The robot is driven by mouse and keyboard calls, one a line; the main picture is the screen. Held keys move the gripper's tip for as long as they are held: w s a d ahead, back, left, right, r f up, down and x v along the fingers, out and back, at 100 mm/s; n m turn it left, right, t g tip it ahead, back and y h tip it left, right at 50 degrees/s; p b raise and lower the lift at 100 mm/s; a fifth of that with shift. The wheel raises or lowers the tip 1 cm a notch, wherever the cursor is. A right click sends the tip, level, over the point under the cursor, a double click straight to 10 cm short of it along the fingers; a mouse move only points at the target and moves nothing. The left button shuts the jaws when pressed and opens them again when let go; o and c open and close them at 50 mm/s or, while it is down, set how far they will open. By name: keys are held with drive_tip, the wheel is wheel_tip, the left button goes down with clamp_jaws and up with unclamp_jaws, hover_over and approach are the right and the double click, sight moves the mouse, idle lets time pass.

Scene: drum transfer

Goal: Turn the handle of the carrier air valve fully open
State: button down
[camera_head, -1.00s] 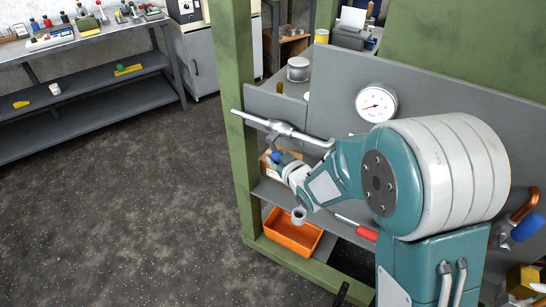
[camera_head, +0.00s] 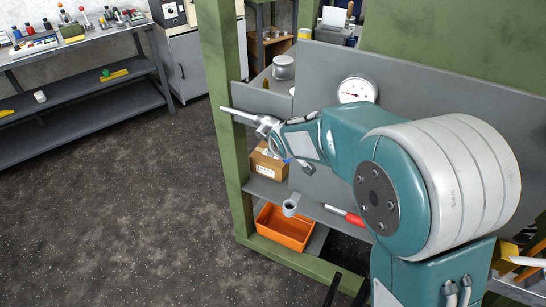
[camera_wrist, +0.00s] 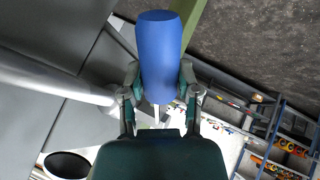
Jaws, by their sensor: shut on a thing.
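The blue valve handle (camera_wrist: 160,50) stands between the two fingers of my gripper (camera_wrist: 160,82) in the wrist view, with a finger against each side. My gripper is shut on it. The grey valve pipe (camera_wrist: 60,80) runs in from the left of the wrist view, beside the handle. There my gripper (camera_head: 275,143) is at the pipe, and my arm hides most of the valve and handle.
A white dial gauge (camera_head: 357,90) sits on the grey panel (camera_head: 430,105) behind my arm. A green post (camera_head: 222,100) stands close on the left. Below are a cardboard box (camera_head: 267,166), an orange bin (camera_head: 285,229) and a red-handled tool (camera_head: 345,214). The floor (camera_head: 120,200) at left is clear.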

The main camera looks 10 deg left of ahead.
drive_tip(key=shift+r+h, duration=0.4)
drive_tip(key=shift+r, duration=0.1)
drive_tip(key=shift+d+r+n+g+h, duration=0.15)
drive_tip(key=shift+r+n+g+h, duration=0.4)
drive_tip(key=shift+h, duration=0.5)
drive_tip(key=shift+d+r+n+g+h, duration=0.15)
drive_tip(key=shift+r+n+g+h, duration=0.15)
drive_tip(key=shift+r+h, duration=0.6)
drive_tip(key=shift+h, duration=0.35)
drive_tip(key=shift+c, duration=1.7)
unclamp_jaws()
drive_tip(key=shift+a+f, duration=0.1)
drive_tip(key=shift+f, duration=0.1)
drive_tip(key=shift+s+r, duration=0.3)
drive_tip(key=shift+r, duration=0.15)
drive_tip(key=v, duration=1)
drive_tip(key=shift+s+a+r, duration=0.2)
drive_tip(key=shift+r, duration=0.1)
